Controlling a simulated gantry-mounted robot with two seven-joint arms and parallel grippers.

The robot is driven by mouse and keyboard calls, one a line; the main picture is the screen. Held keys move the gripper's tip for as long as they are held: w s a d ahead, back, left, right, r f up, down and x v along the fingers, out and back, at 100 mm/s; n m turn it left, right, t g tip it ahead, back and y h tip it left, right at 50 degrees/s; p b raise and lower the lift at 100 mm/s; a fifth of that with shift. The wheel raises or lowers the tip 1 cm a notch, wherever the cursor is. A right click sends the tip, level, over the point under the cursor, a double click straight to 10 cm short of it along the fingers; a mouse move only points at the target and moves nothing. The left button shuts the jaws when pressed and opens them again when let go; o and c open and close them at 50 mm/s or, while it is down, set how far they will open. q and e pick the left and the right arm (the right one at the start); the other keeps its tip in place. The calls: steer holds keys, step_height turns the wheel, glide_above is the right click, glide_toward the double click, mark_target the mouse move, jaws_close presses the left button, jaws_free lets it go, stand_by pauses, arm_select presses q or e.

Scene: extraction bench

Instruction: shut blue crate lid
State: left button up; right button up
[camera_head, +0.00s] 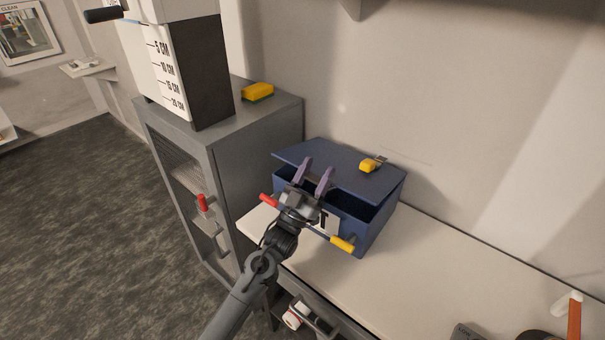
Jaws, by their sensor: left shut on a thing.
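The blue crate (368,234) stands on the white bench against the wall. Its blue lid (345,168) is partly open, with a dark gap between its front edge and the crate's rim. A yellow catch (369,164) sits on the lid near its back right side. My left gripper (315,167) reaches in from the front, its two purple fingers a little apart at the lid's front edge. It is shut on the lid, though the exact contact is hard to see. The gripper's body hides part of the crate's front. My right gripper is not in view.
A grey cabinet (262,148) stands left of the crate, with a yellow sponge (258,90) and a tall marked container (170,62) on top. The bench (455,270) right of the crate is mostly clear.

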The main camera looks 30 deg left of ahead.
arm_select(q)
step_height(320, 180, down, 7)
steer(key=s+b, duration=0.1)
steer(key=b, duration=0.2)
steer(key=shift+b, duration=0.3)
steer(key=shift+a+f, duration=0.1)
steer(key=shift+a, duration=0.05)
steer(key=o, duration=1.4)
steer(key=shift+s, duration=0.15)
